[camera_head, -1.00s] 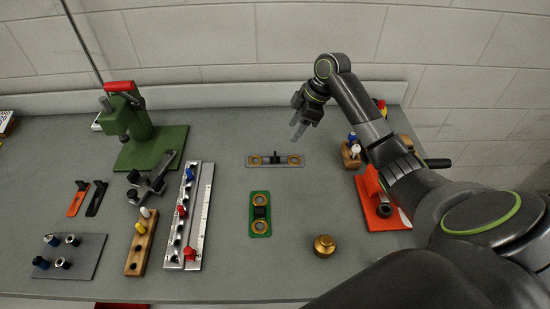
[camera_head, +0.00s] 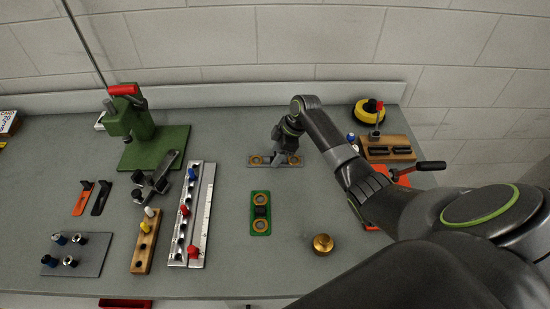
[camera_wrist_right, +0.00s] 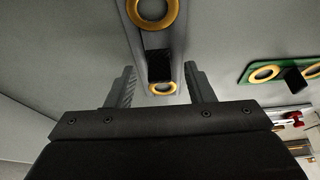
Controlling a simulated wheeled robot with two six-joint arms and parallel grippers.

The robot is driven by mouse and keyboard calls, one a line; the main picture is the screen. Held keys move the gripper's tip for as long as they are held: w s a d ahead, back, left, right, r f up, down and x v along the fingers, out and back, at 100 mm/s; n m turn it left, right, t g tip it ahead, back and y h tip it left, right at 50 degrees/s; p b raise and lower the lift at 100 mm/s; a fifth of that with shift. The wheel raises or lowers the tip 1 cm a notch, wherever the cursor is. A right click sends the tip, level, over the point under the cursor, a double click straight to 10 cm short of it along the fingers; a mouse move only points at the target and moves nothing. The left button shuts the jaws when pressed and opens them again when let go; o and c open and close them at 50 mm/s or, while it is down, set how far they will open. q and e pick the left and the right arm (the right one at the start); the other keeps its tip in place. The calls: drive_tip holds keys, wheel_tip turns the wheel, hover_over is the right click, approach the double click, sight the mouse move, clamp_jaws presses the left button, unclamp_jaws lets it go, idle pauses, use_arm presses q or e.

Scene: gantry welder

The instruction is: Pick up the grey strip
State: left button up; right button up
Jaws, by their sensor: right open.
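The grey strip (camera_head: 259,161) lies flat on the bench near the back wall, with a brass ring near each end and a small black block in the middle. It also shows in the right wrist view (camera_wrist_right: 139,42), running between my fingers. My right gripper (camera_head: 278,158) is over the strip's middle and hides part of it. In the right wrist view its two fingers (camera_wrist_right: 159,88) are apart, one on each side of the strip near the black block, and hold nothing. My left gripper is not in view.
A green strip (camera_head: 260,226) with brass rings lies in front of the grey strip. A brass knob (camera_head: 323,244) stands at front right. A wooden block (camera_head: 397,147) and an orange plate are right, partly behind my arm. A green press (camera_head: 158,147) and silver rails (camera_head: 193,217) stand left.

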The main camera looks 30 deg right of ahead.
clamp_jaws()
idle(0.3)
